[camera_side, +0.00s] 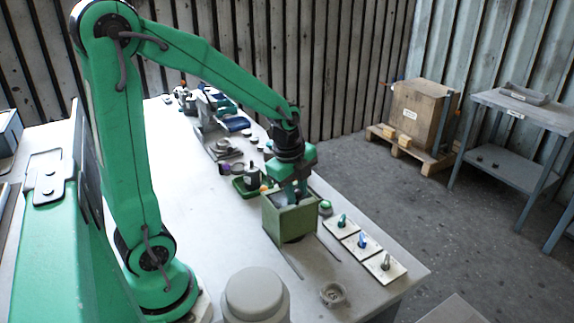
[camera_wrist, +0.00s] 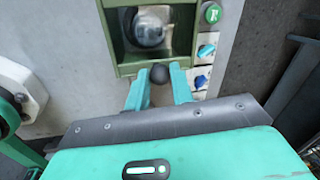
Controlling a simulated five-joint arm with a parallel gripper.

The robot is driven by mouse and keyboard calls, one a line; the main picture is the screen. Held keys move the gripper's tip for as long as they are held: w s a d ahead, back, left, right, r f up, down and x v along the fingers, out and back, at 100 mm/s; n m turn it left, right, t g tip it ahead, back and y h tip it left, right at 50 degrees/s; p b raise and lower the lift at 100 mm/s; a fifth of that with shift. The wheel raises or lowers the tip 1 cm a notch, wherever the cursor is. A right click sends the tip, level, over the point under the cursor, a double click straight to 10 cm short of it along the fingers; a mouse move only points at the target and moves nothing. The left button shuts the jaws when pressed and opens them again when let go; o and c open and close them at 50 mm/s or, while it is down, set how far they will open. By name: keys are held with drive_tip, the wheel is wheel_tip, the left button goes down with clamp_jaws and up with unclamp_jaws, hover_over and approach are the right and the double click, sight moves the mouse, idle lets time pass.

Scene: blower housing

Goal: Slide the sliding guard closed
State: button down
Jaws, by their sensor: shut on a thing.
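The sliding guard (camera_side: 285,222) is a green box-shaped frame on the table, in the middle of the side view. In the wrist view the guard (camera_wrist: 128,70) shows at the top, with a rounded grey shiny part (camera_wrist: 148,30) inside its opening. A dark round knob (camera_wrist: 159,74) sits at the guard's near edge. My gripper (camera_wrist: 161,80) has its two teal fingers on either side of this knob, shut on it.
Two thin dark rails (camera_side: 290,264) run forward from the guard. White plates (camera_side: 362,244) with coloured knobs and a green button (camera_side: 325,208) line the table's right edge. A grey cylinder (camera_side: 256,294) and small ring part (camera_side: 333,294) stand in front. Several parts lie behind.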

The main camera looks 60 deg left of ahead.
drive_tip(key=shift+a, duration=0.35)
drive_tip(key=c, duration=1.2)
unclamp_jaws()
drive_tip(key=shift+d+r, duration=0.1)
wheel_tip(320, 180, up, 8)
drive_tip(key=s, duration=0.1)
drive_tip(key=shift+s+f, duration=0.25)
drive_tip(key=shift+d, duration=0.15)
drive_tip(key=s+d+r+n+t, duration=0.1)
drive_tip(key=s+d+n, duration=0.2)
drive_tip(key=s+n, duration=0.2)
drive_tip(key=s+d+r+n+t, duration=0.2)
drive_tip(key=s+n, duration=0.3)
drive_tip(key=n, duration=0.5)
drive_tip(key=shift+s+d+r+n, duration=0.15)
drive_tip(key=shift+d+n, duration=0.25)
drive_tip(key=shift+d, duration=0.35)
